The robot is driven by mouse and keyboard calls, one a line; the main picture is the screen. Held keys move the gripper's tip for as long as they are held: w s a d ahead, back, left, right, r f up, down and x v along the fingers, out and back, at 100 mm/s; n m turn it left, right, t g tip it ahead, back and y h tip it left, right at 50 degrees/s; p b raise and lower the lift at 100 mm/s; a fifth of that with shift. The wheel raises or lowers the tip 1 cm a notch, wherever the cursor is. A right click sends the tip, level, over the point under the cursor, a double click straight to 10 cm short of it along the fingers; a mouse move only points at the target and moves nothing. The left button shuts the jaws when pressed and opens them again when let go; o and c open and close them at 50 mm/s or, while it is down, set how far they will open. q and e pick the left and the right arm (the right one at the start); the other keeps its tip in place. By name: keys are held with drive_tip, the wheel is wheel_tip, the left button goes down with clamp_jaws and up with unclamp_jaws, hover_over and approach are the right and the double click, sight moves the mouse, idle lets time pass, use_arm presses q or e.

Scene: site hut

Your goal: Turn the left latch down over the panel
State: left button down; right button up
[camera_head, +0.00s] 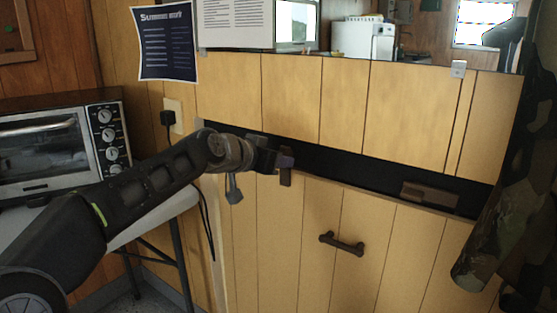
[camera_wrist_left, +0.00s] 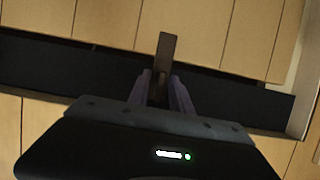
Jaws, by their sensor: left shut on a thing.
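The left latch (camera_head: 286,179) is a small dark brown bar, and it stands roughly upright at the dark strip. My left gripper (camera_head: 275,160) is shut on it. In the left wrist view the latch (camera_wrist_left: 167,52) sticks out from between the two fingers (camera_wrist_left: 160,92) and its free end overlaps the wooden boards. In the head view that lower end overlaps the top edge of the panel (camera_head: 270,225), which has vertical boards. The gripper hides the latch's upper part and pivot. My right gripper is not in view.
A second brown latch (camera_head: 430,194) lies roughly level on the dark strip (camera_head: 370,172) at the right. A dark handle (camera_head: 341,243) is on the panel. A toaster oven (camera_head: 65,145) stands on a table (camera_head: 165,208) at left. A camouflage garment (camera_head: 500,210) hangs at right.

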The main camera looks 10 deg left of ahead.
use_arm(q)
drive_tip(key=shift+f, duration=0.1)
drive_tip(key=c, duration=1.5)
unclamp_jaws()
drive_tip(key=v, duration=0.7)
drive_tip(key=shift+s, duration=0.35)
drive_tip(key=shift+a, duration=0.15)
